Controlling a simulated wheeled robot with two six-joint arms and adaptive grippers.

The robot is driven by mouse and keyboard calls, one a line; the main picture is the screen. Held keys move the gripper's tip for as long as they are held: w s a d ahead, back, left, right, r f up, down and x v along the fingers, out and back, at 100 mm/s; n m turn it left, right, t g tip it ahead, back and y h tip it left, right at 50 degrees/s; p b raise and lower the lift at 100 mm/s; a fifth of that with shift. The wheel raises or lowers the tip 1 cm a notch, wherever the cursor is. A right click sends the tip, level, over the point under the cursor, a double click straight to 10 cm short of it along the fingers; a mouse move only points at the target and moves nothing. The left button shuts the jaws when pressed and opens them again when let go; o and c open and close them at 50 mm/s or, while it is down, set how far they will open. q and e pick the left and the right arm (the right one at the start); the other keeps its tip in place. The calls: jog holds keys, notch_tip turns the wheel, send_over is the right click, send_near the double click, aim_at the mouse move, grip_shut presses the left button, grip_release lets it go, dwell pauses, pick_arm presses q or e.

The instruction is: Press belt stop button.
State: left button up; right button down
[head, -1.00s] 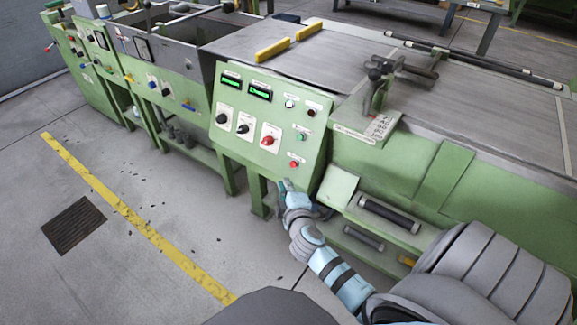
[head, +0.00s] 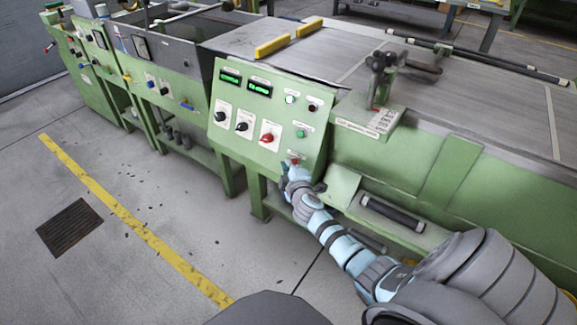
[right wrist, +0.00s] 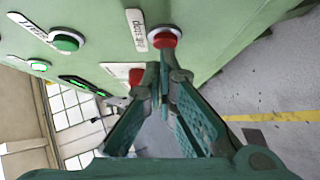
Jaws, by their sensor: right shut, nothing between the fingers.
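The red belt stop button (right wrist: 165,38) is a round red cap beside a white label in the right wrist view. In the head view it shows as a small red spot (head: 295,161) low on the right of the sloped green control panel (head: 262,112). My right gripper (head: 288,168) is shut and empty, its tips at the panel's lower edge by this button. In the right wrist view the closed fingertips (right wrist: 164,64) overlap the button's lower edge; I cannot tell whether they touch it. My left gripper is not in view.
A green button (head: 300,133) sits above the red one. A red knob (head: 267,138) and two black knobs are to its left. Open floor (head: 180,225) lies to the left.

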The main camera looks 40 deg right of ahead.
jog(key=shift+w+d+f+b, duration=0.15)
jog(key=shift+d+f+b, duration=0.2)
jog(key=shift+d+b, duration=0.25)
jog(key=shift+r, duration=0.2)
jog(key=shift+d+f, duration=0.1)
jog(key=shift+d, duration=0.05)
jog(key=a+p+v, duration=0.1)
jog(key=p+v, duration=0.1)
jog(key=v, duration=0.4)
jog(key=w+a+p+v, duration=0.1)
jog(key=p+v, duration=0.2)
jog(key=v, duration=0.4)
jog(key=shift+w+a+r, duration=0.25)
jog(key=shift+a+r, duration=0.05)
jog(key=shift+r, duration=0.1)
